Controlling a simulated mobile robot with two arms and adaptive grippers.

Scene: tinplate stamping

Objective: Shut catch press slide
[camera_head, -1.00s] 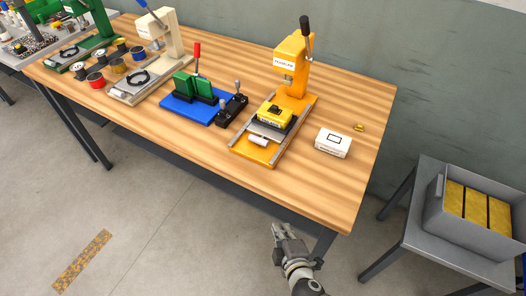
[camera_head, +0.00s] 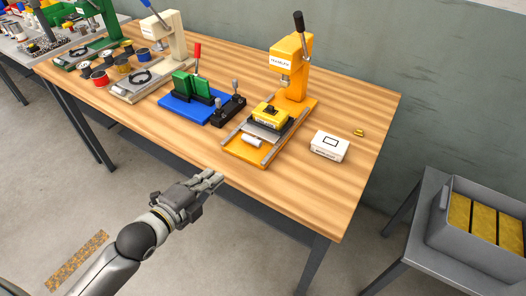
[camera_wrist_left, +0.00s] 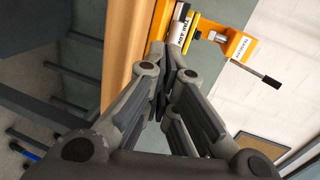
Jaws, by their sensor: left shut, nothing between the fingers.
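The orange press (camera_head: 292,88) stands on the wooden table with its dark lever raised. Its slide (camera_head: 259,133) is drawn out toward the front of the base, and a yellow block (camera_head: 270,116) sits on it. My left gripper (camera_head: 213,180) is shut and empty at the table's front edge, left of and short of the press base. In the left wrist view its fingertips (camera_wrist_left: 170,75) are together, with the press (camera_wrist_left: 237,46) beyond them. My right gripper is not in view.
A blue fixture (camera_head: 190,107) with green blocks and a dark clamp stand (camera_head: 229,108) are on the left. A grey bin (camera_head: 480,220) stands at the right.

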